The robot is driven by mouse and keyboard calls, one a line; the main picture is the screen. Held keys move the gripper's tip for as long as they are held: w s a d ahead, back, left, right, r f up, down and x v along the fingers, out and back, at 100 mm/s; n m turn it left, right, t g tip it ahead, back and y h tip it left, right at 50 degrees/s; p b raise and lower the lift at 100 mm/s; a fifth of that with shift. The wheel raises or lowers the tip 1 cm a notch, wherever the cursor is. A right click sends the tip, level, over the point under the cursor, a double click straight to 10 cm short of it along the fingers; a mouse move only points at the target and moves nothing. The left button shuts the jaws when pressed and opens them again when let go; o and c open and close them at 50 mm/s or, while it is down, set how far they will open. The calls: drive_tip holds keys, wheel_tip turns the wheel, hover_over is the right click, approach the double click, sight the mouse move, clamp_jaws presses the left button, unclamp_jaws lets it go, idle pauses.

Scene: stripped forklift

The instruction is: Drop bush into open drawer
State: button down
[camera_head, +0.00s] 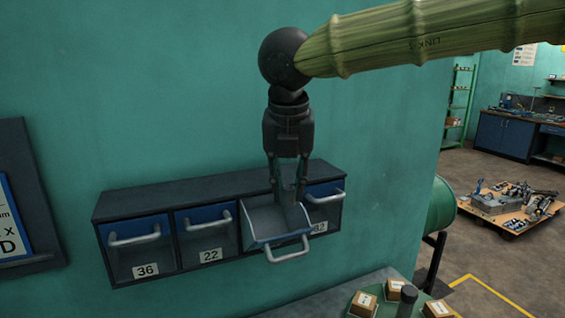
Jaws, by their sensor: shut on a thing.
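My gripper (286,188) points down from the black wrist, over the open drawer (276,243). Its fingertips are at about the height of the drawer's top, in front of the cabinet. It is shut on the bush, whose dark shape is hard to make out between the dark fingers. The open drawer is the third from the left, pulled out, with a blue front rim, a grey inside and a light handle. How far the fingertips reach into it cannot be told.
The wall cabinet (200,192) has closed drawers left, marked 36 and 22, and another closed one right. Below right, a green round tray (378,308) holds small boxes and a dark cylinder (407,301). A pallet of parts (512,207) lies on the floor further back.

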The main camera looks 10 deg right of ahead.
drive_tip(key=shift+w+r+m, duration=0.25)
drive_tip(key=shift+r+m, duration=0.15)
drive_tip(key=shift+r, duration=0.15)
drive_tip(key=shift+w+a+f+b, duration=0.2)
drive_tip(key=shift+w+f, duration=0.3)
drive_tip(key=shift+w, duration=0.3)
drive_tip(key=shift+w+a+f+b, duration=0.2)
drive_tip(key=shift+w+f, duration=0.25)
drive_tip(key=shift+w, duration=0.3)
drive_tip(key=shift+w+a+f+b, duration=0.1)
drive_tip(key=shift+w+f+b, duration=0.15)
drive_tip(key=shift+w+f, duration=0.4)
drive_tip(key=c, duration=1.2)
unclamp_jaws()
drive_tip(key=shift+w+r, duration=0.1)
drive_tip(key=shift+r, duration=0.05)
drive_tip(key=shift+o, duration=0.2)
drive_tip(key=v, duration=1.2)
drive_tip(key=shift+a, duration=0.1)
